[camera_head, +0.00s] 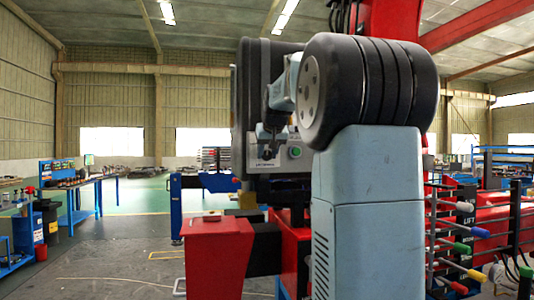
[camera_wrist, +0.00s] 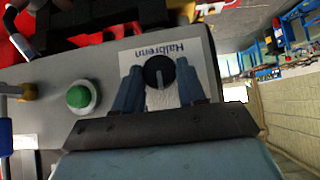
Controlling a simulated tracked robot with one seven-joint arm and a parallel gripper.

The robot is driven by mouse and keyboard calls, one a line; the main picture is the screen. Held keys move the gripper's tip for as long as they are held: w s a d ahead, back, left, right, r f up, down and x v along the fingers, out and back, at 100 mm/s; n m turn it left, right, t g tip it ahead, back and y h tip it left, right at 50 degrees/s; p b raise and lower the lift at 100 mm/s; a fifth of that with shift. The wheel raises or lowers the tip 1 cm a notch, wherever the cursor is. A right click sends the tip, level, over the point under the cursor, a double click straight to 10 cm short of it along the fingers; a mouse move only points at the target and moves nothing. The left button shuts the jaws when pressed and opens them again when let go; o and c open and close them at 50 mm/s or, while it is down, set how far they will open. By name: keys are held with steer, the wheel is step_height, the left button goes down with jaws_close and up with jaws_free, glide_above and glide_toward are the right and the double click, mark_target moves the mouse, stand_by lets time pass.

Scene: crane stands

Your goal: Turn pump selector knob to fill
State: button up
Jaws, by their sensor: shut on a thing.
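The black round selector knob (camera_wrist: 158,71) with a pale pointer sits on a white lettered label plate (camera_wrist: 205,62) in the wrist view. Its pointer runs toward the bottom of that view. My gripper (camera_wrist: 158,82) has its two blue fingers on either side of the knob and is shut on it. The knob is on a grey control panel (camera_wrist: 45,75). In the head view the panel (camera_head: 292,135) is partly behind my arm, and my gripper (camera_head: 270,131) reaches its front. I cannot make out the knob there. The lettering is upside down and partly covered by the fingers.
A green button (camera_wrist: 78,96) is beside the knob on the panel, and also shows in the head view (camera_head: 295,152). A yellow fitting (camera_wrist: 26,92) is at the panel's left. Coloured lever handles (camera_head: 464,207) stand at the right. Blue workbenches (camera_head: 82,190) stand at the left.

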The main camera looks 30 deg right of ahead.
steer(key=m+y, duration=0.1)
steer(key=m+t+y, duration=0.1)
steer(key=y, duration=0.1)
steer(key=shift+s+d+f, duration=0.1)
steer(key=shift+d, duration=0.2)
steer(key=shift+d+f+m+t+y, duration=0.1)
steer(key=shift+m+t+y, duration=0.35)
steer(key=shift+y, duration=0.4)
steer(key=shift+d+f+m+t+y, duration=0.1)
steer(key=shift+m+t+y, duration=0.35)
steer(key=shift+y, duration=0.4)
steer(key=o, duration=1)
steer(key=shift+s+r, duration=0.1)
steer(key=shift+s, duration=0.05)
steer(key=v, duration=1.3)
steer(key=shift+s+d+r, duration=0.1)
steer(key=shift+s+d, duration=0.1)
